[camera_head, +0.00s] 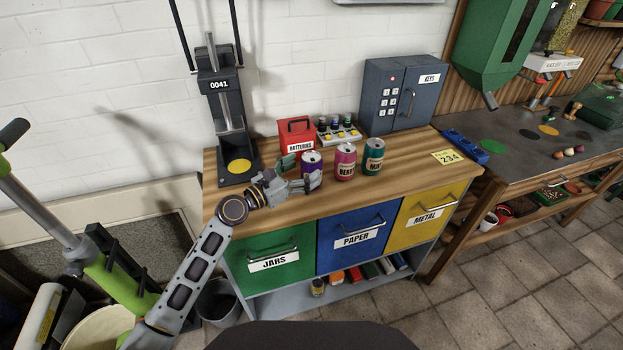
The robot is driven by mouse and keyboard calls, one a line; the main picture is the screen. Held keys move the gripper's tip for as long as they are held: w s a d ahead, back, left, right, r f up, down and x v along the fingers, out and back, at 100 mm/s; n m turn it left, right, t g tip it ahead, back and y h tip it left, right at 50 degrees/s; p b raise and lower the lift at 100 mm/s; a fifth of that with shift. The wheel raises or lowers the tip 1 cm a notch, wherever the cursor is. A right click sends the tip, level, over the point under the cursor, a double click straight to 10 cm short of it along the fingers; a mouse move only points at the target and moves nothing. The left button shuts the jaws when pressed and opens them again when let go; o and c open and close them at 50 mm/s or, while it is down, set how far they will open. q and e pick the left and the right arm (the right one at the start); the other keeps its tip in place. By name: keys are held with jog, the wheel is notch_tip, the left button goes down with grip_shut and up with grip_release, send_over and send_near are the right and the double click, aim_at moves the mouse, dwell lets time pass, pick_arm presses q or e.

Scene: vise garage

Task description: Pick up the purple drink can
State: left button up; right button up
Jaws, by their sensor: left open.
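The purple drink can (311,160) stands upright on the wooden top (420,160) of the sorting cabinet, leftmost in a row of cans. My left gripper (300,172) is open and sits right at the can from its left. The near finger covers the can's lower part, and the far finger is beside its left side. I cannot tell whether either finger touches it. My right gripper is not in view.
A can-crusher-like press (222,110) stands at the left. The wooden top is clear right of the teal can, up to a yellow note (445,157).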

aim_at(312, 163)
pick_arm(q)
jog(key=shift+x, duration=2.2)
jog(key=shift+w+a, duration=0.15)
jog(key=shift+w, duration=0.05)
jog(key=c, duration=0.8)
